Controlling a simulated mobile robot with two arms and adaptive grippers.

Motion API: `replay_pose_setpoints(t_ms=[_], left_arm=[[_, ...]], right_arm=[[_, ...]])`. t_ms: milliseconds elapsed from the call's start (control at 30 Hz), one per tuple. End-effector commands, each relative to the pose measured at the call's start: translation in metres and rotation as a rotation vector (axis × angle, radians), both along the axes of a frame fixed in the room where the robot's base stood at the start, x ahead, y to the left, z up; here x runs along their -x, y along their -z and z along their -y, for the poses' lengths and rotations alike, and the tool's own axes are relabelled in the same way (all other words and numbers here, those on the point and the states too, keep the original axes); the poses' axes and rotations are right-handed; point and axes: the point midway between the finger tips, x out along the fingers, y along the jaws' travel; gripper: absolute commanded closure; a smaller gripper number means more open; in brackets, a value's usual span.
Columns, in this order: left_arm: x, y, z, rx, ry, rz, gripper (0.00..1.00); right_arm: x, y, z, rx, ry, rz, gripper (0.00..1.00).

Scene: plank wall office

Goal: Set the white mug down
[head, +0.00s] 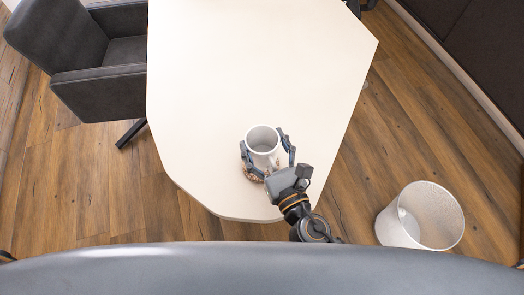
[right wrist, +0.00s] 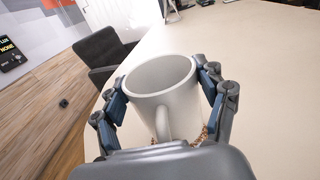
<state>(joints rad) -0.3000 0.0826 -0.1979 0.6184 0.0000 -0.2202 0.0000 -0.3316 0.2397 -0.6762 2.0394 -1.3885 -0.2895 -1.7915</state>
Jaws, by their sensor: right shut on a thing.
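The white mug (head: 262,136) is upright near the front end of the pale table, with its open top facing up. It also shows large in the right wrist view (right wrist: 163,98), its handle towards my palm. My right gripper (head: 265,146) is shut on the mug, with fingers on both sides of its body. A brown speckled round piece, like a coaster (head: 250,174), shows partly beneath the mug; the mug and gripper hide the rest. I cannot tell whether the mug's base touches it. My left gripper is not in view.
The pale table (head: 240,60) is clear beyond the mug. A dark grey armchair (head: 95,85) stands at its left side. A white waste bin (head: 405,222) stands on the wooden floor at the right. The table's front edge is close to my right gripper.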

Motion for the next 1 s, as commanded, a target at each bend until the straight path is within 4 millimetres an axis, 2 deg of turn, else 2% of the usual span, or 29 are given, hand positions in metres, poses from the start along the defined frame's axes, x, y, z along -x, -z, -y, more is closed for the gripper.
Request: replay_pose_setpoints(t_ms=[100,200,667,700,767,800,1000], left_arm=[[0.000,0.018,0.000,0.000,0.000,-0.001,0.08],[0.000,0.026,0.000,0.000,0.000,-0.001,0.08],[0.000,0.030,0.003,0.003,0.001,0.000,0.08],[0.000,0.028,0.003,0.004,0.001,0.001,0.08],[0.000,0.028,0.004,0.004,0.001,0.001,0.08],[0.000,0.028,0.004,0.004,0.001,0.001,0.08],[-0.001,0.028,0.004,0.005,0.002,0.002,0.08]], right_arm=[[-0.002,0.023,-0.005,0.000,-0.001,-0.001,0.71],[-0.002,0.034,-0.004,-0.001,-0.001,0.000,0.71],[-0.002,0.039,-0.004,-0.001,-0.001,0.000,0.71],[-0.002,0.038,-0.004,0.000,-0.001,-0.001,0.19],[-0.002,0.038,-0.004,0.000,-0.001,-0.001,0.07],[-0.002,0.038,-0.004,0.000,-0.001,-0.001,0.05],[-0.002,0.038,-0.004,0.000,-0.001,-0.001,0.05]])
